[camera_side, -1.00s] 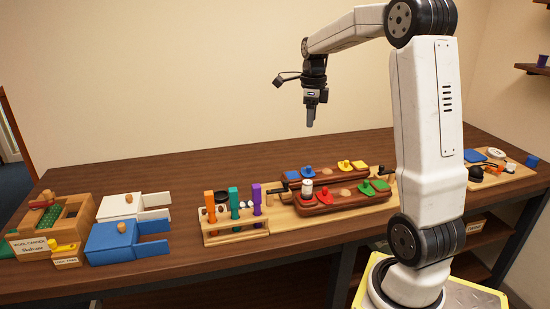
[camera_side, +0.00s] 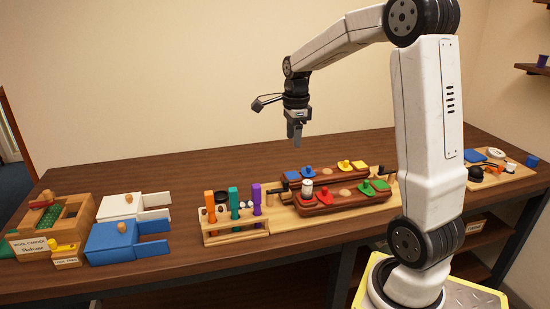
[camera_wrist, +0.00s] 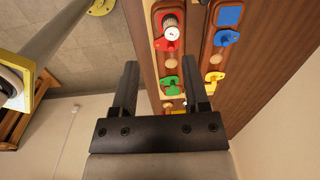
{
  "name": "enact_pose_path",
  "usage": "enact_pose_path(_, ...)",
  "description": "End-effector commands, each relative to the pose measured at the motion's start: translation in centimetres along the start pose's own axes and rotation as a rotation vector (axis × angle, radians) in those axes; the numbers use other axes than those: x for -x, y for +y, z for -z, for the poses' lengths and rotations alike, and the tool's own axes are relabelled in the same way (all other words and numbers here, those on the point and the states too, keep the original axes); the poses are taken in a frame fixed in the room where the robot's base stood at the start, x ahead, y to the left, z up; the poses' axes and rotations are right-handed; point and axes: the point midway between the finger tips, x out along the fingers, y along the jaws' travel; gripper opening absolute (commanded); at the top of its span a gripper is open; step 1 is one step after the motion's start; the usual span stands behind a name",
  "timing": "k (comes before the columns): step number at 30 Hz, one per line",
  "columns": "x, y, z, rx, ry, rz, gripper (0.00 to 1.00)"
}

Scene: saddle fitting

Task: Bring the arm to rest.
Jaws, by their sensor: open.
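My gripper (camera_side: 295,140) hangs in the air above the bench in the side view, pointing down and clear of everything on it. In the wrist view my gripper (camera_wrist: 164,85) has its two dark fingers spread apart with nothing held between them. Beneath it in the side view, two dark red wooden boards (camera_side: 324,208) carry coloured knobbed pieces. A white cylinder (camera_side: 307,188) stands on the nearer board; it also shows on a red piece in the wrist view (camera_wrist: 171,33).
A rack (camera_side: 236,236) with orange, teal and purple handled tools stands left of the boards. Blue (camera_side: 112,243) and white (camera_side: 119,206) boxes and a wooden box (camera_side: 55,214) are farther left. A tray (camera_side: 510,177) with small items lies at the right. Bare bench lies behind the boards.

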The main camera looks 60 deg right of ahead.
Motion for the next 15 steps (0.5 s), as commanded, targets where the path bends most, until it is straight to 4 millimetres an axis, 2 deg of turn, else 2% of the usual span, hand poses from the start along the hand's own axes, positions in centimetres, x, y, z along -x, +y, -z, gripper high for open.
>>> enact_pose_path(1, -0.7, 0.8, -1.1, 0.097, -0.002, 0.004, 0.59)
enact_pose_path(6, -2.6, 3.0, -4.1, 0.417, -0.007, 0.031, 0.59)
enact_pose_path(15, -5.9, 7.9, -8.4, 0.985, -0.006, 0.083, 0.59)
